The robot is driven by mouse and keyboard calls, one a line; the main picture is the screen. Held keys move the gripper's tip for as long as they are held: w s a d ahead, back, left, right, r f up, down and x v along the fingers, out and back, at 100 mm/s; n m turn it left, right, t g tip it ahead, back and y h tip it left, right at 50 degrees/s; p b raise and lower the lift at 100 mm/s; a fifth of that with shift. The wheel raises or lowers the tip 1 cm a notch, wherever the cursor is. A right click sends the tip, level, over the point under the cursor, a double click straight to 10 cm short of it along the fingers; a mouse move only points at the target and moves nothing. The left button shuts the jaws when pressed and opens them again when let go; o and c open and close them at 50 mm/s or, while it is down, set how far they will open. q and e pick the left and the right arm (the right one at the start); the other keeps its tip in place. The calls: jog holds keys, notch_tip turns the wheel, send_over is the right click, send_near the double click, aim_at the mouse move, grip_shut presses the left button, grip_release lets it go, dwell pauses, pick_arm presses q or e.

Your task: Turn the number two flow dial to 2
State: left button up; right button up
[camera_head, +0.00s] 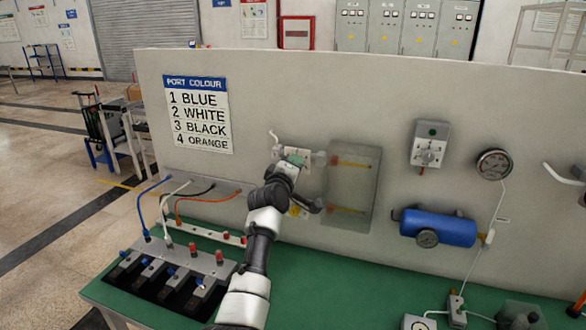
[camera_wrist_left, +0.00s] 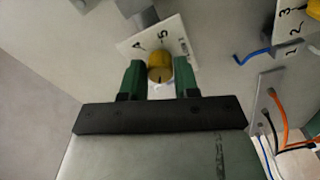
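In the left wrist view a yellow dial knob (camera_wrist_left: 160,67) stands on a white plate (camera_wrist_left: 134,47) with numbers, of which a 4 and a 5 are readable. My left gripper (camera_wrist_left: 159,80) has its two green-padded fingers apart, one on each side of this knob, with little space between pads and knob. Whether the pads touch it is unclear. In the head view my left gripper (camera_head: 296,158) is up at the panel and its wrist hides the dial there. Another yellow dial (camera_head: 297,211) shows below it. Which dial is number two cannot be read. My right gripper is not in view.
A clear-fronted box (camera_head: 352,185) is just right of my left gripper on the grey panel (camera_head: 250,90). Blue, white, black and orange cables (camera_head: 205,198) hang at the left. A blue tank (camera_head: 437,228) and gauge (camera_head: 494,164) are to the right. The green bench (camera_head: 330,285) has bare space.

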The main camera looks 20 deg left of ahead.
pick_arm(q)
jog(key=o, duration=0.4)
jog(key=shift+s+a+b, duration=0.2)
jog(key=shift+s+b, duration=1.15)
jog(key=shift+s, duration=4.05)
